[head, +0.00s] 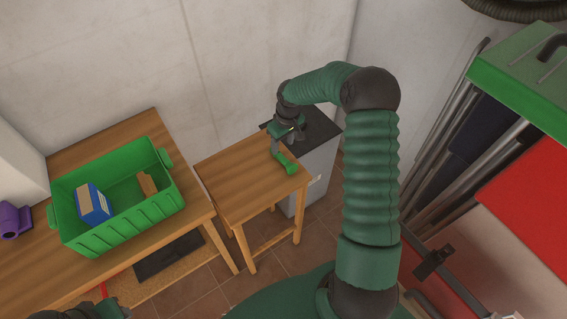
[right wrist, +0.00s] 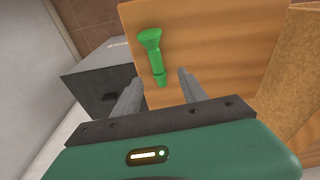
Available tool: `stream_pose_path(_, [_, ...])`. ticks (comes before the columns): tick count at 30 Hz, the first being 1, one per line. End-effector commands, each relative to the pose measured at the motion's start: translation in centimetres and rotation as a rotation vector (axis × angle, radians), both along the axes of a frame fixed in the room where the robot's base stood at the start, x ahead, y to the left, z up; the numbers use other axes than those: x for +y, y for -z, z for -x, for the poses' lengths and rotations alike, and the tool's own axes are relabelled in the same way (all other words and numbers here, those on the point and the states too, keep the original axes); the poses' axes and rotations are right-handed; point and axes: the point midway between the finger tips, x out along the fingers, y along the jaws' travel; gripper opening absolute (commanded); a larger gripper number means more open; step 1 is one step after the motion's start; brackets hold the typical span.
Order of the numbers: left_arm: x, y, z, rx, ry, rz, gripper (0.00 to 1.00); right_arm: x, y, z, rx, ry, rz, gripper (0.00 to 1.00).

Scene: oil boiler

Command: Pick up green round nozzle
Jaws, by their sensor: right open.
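The green round nozzle (head: 289,164) lies on the small wooden table (head: 235,185), near its far right edge. In the right wrist view the nozzle (right wrist: 152,52) has a wide flared head at the top and a narrow end that points toward my gripper. My right gripper (head: 277,146) is open and close to the nozzle. In the right wrist view, the narrow end appears between the two grey fingertips of the right gripper (right wrist: 160,77). I cannot tell the height gap. Part of my left arm shows at the bottom left edge, but its fingers cannot be made out.
A green crate (head: 122,225) with a blue box (head: 93,203) and a brown piece (head: 147,184) stands on a larger wooden table to the left. A grey cabinet with a dark top (head: 318,128) stands beside the small table. A purple object (head: 12,220) sits at far left.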

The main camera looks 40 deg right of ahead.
Motion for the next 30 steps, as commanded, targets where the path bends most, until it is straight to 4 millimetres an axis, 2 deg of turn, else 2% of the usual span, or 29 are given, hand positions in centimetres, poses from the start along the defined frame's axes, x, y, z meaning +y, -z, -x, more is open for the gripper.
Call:
stream_pose_path(1, [0.0, 0.1, 0.0, 0.0, 0.0, 0.0, 0.36, -0.1, 1.5, -0.1, 0.003, 0.001, -0.004, 0.5])
stream_pose_path(3, [0.0, 0.2, 0.0, 0.0, 0.0, 0.0, 0.36, -0.4, 3.1, -0.3, 0.003, 0.003, -0.007, 0.5])
stream_pose_path(8, [0.0, 0.2, 0.0, 0.0, 0.0, 0.0, 0.36, -0.5, 4.7, -0.5, 0.0, 0.002, -0.005, 0.5])
stream_pose_path(15, [0.0, 0.2, 0.0, 0.0, 0.001, 0.0, 0.36, -0.3, 8.8, -0.9, 0.001, 0.002, -0.005, 0.5])
stream_pose_path(18, [0.0, 0.2, 0.0, 0.0, 0.001, 0.0, 0.36, -0.3, 9.6, -1.1, 0.0, 0.002, -0.003, 0.5])
stream_pose_path(24, [0.0, 0.2, 0.0, 0.0, 0.0, 0.0, 0.36, -0.4, 9.6, -1.1, -0.001, 0.002, -0.003, 0.5])
stream_pose_path(30, [0.0, 0.2, 0.0, 0.0, 0.0, 0.0, 0.36, -0.5, 9.7, -1.1, 0.0, 0.002, -0.004, 0.24])
